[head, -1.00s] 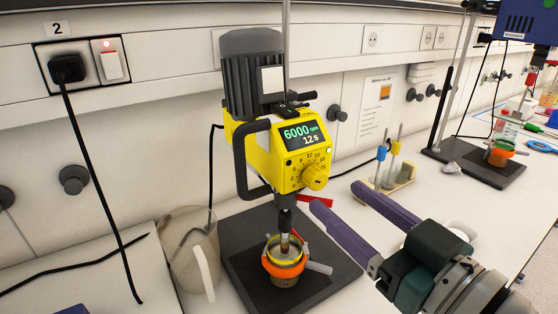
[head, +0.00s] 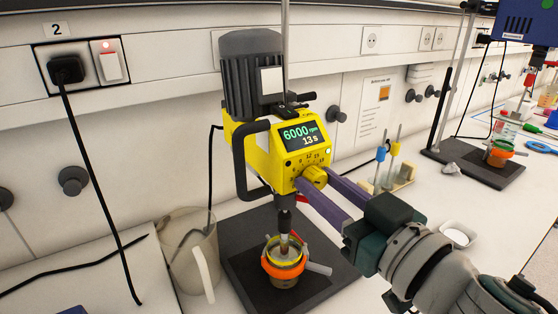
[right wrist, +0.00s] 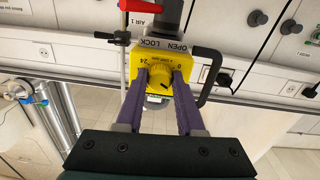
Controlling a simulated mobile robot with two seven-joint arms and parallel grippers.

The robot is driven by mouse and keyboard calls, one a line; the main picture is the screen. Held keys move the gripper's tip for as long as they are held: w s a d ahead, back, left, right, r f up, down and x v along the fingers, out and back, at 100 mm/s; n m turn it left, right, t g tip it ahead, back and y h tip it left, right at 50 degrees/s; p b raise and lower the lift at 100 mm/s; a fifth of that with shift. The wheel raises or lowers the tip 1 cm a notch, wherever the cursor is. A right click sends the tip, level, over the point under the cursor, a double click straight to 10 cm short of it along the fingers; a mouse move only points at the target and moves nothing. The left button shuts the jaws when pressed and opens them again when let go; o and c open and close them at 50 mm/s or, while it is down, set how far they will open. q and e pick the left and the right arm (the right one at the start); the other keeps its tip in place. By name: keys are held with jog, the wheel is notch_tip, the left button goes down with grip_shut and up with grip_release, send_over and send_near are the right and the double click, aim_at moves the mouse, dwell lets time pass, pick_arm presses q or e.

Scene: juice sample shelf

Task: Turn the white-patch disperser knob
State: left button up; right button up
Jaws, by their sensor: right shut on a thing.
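The yellow disperser (head: 262,150) has a grey motor with a white patch (head: 272,80) on it. Its lit display (head: 302,136) reads 6000 rpm and 13 s. The yellow knob (head: 316,175) sits low on the front face. My right gripper (head: 312,180) comes in from the right, its purple fingers shut on the knob, one on each side. In the right wrist view the knob (right wrist: 160,78) sits between both fingertips, in front of a dial scale. My left gripper is not in view.
Below the head, a jar with an orange ring (head: 284,262) stands on the dark base plate (head: 240,245). A clear jug (head: 190,262) stands to its left. A holder with blue and yellow-topped items (head: 400,182) and a white dish (head: 458,235) are to the right.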

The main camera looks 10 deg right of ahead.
grip_shut()
jog(key=shift+n, duration=0.3)
jog(key=n+b, duration=0.1)
jog(key=n, duration=0.5)
jog(key=shift+f+b, duration=0.1)
jog(key=shift+b, duration=0.2)
jog(key=shift+n+b, duration=0.65)
jog(key=shift+n, duration=2.15)
jog(key=o, duration=0.6)
grip_release()
jog(key=shift+o, duration=0.2)
